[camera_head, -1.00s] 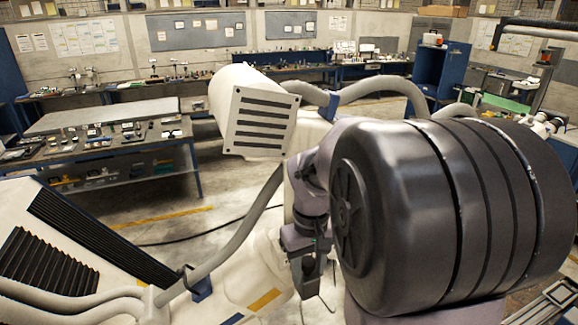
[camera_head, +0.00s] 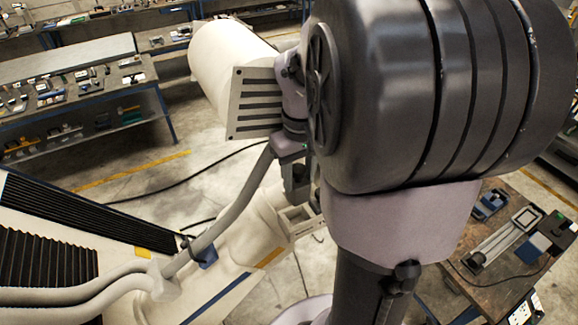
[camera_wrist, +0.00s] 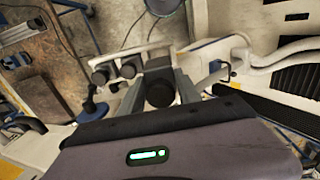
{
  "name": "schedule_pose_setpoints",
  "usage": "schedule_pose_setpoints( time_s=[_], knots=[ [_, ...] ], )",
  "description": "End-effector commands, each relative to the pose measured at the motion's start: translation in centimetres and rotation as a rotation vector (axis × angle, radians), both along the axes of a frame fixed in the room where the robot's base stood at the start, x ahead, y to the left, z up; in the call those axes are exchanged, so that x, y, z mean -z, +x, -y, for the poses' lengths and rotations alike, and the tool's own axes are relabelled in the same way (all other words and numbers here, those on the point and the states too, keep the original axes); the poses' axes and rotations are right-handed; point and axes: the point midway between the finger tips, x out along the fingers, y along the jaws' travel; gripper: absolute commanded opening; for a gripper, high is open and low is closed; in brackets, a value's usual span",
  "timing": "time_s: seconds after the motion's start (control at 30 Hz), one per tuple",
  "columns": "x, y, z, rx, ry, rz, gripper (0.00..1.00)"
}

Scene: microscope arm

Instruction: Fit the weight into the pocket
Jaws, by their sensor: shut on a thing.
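My gripper (camera_head: 297,178) hangs beside the white microscope arm, below its slotted end, in the head view. In the wrist view my gripper (camera_wrist: 160,85) has its two grey fingers on either side of a dark weight (camera_wrist: 161,92), which has a round black near end and a blockier far part. The weight (camera_head: 297,192) is a small dark shape under the gripper in the head view. A small white open-topped box (camera_head: 299,219), which looks like the pocket, lies just below it. Whether weight and box touch cannot be told. The pocket's inside is mostly hidden.
The white slotted housing (camera_head: 255,103) stands close above the gripper. A brown workbench (camera_head: 500,285) stands at the right.

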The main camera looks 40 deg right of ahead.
Motion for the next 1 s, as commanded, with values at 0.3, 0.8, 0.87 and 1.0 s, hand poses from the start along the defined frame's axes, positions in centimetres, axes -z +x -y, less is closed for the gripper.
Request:
schedule_pose_setpoints(
  time_s=[0.3,0.8,0.87,1.0],
  knots=[
    [0.2,-0.1,0.0,0.0,-0.001,0.002,0.0],
    [5.2,-0.1,0.0,-0.001,-0.002,0.003,0.0],
    [5.6,-0.1,0.0,-0.001,-0.001,0.002,0.0],
    [5.8,-0.1,0.0,-0.001,-0.001,0.002,0.0]
  ],
)
